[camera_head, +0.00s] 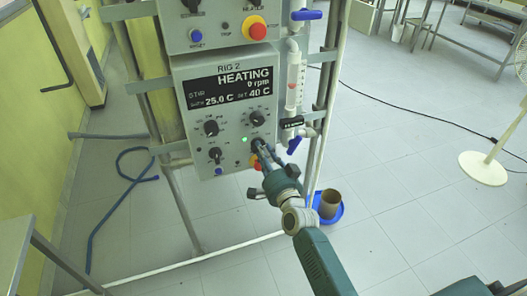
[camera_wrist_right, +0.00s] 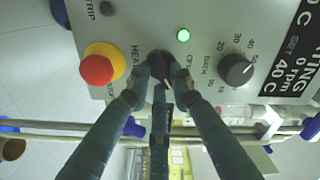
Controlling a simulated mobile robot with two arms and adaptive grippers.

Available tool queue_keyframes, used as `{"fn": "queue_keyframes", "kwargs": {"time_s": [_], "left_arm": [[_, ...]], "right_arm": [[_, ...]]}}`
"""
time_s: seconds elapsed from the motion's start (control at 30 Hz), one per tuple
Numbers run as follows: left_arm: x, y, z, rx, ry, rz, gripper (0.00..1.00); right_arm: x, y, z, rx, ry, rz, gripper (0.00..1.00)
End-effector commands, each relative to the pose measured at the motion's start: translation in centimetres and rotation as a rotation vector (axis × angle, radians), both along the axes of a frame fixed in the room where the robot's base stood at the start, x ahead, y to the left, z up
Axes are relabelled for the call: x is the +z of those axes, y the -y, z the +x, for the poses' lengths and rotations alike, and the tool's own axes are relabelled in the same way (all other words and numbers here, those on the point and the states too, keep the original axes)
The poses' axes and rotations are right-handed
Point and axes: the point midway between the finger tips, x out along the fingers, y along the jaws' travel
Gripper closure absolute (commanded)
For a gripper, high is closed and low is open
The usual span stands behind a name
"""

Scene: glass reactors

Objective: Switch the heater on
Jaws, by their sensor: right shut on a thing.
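The RIG 2 control box (camera_head: 180,104) hangs on a metal frame. Its display (camera_head: 229,87) reads HEATING, 0 rpm, bath 25.0 C, set 40 C. A green lamp (camera_head: 244,139) is lit; it also shows in the right wrist view (camera_wrist_right: 183,35). The black heater knob (camera_wrist_right: 160,62) sits by partly covered HEAT and OFF lettering. My right gripper (camera_head: 260,148) is at the lower right of the box, its fingers shut on this knob. In the wrist view the fingertips (camera_wrist_right: 160,88) flank the knob and partly hide it. My left gripper is not in view.
A red-yellow emergency button (camera_wrist_right: 98,68) is close beside the fingers. The set-temperature dial (camera_wrist_right: 236,69) is on the other side. A blue-handled valve (camera_head: 294,144) and glass tube (camera_head: 294,80) stand right of the box. A blue tray (camera_head: 341,213) and hose (camera_head: 98,217) lie on the floor.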

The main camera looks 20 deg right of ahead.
Motion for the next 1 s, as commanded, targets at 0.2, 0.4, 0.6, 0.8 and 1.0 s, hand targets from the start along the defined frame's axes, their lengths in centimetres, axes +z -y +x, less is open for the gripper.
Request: {"fn": "queue_keyframes", "kwargs": {"time_s": [0.2, 0.4, 0.6, 0.8, 1.0], "left_arm": [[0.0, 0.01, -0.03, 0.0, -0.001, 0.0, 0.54], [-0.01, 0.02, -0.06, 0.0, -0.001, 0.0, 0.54], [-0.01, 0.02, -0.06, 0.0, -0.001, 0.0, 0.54], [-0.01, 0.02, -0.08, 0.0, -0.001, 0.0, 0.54], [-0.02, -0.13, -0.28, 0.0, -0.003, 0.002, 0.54]], "right_arm": [[-0.1, -0.01, -0.01, 0.0, -0.002, 0.026, 1.0], [-0.11, -0.01, -0.02, 0.0, -0.002, 0.029, 1.0], [-0.11, -0.01, -0.02, 0.0, -0.002, 0.029, 0.69], [-0.08, -0.01, -0.01, -0.001, -0.002, 0.028, 0.59], [-0.08, 0.0, -0.31, -0.001, -0.002, 0.027, 0.59]]}}
